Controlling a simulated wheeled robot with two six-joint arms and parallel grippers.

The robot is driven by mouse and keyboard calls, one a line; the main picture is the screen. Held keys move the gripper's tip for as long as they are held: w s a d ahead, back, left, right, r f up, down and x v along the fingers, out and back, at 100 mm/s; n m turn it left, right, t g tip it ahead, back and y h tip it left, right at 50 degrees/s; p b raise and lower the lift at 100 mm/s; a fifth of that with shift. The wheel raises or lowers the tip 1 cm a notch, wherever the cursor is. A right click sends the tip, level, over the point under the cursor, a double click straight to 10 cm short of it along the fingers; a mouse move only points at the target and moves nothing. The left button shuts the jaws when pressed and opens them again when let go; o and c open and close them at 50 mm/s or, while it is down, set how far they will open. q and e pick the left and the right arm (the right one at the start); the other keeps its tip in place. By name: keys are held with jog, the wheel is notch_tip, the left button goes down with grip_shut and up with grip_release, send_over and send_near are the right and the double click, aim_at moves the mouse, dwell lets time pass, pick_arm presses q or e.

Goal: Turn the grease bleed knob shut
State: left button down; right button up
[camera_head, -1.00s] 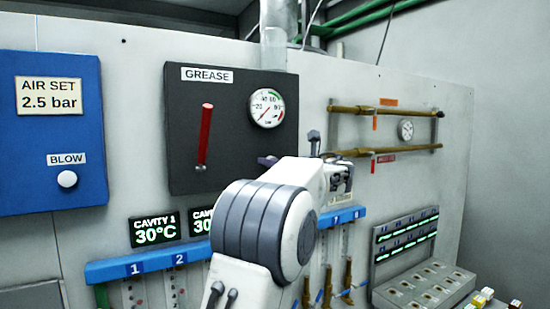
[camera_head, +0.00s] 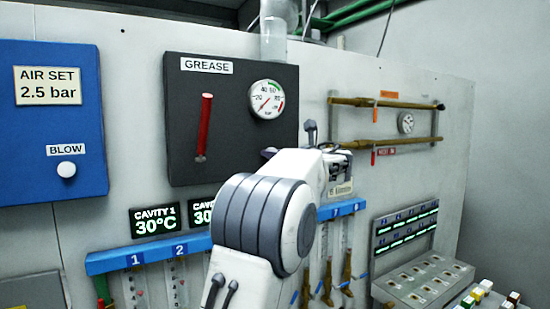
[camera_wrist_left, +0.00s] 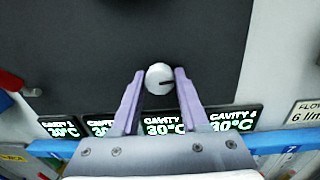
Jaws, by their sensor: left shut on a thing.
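The grease bleed knob (camera_wrist_left: 158,77) is a round, pale knob on the dark grease panel (camera_head: 230,140), and a dark line on its face points to the right in the left wrist view. My left gripper (camera_wrist_left: 160,74) has its two purple fingers on either side of the knob and is shut on it. In the head view my left gripper (camera_head: 268,153) is mostly hidden behind my own white wrist, and the knob is hidden there too. My right gripper is in neither view.
The grease panel also carries a gauge (camera_head: 266,99) and a red lever (camera_head: 204,126). Cavity displays (camera_head: 155,220) and a blue numbered rail (camera_head: 150,256) lie below it. Brass pipes (camera_head: 385,104) run to the right. A blue air panel (camera_head: 50,130) is at the left.

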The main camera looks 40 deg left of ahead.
pick_arm(q)
jog(key=n+b, duration=0.5)
jog(key=n, duration=0.3)
jog(key=n+h+b, duration=0.1)
jog(key=n+b, duration=0.3)
jog(key=n, duration=0.3)
jog(key=shift+s+f+n+t+b, duration=0.15)
jog(key=shift+n+t+b, duration=0.15)
jog(key=shift+n+b, duration=0.1)
jog(key=shift+n, duration=0.3)
jog(key=shift+c, duration=2.2)
grip_release()
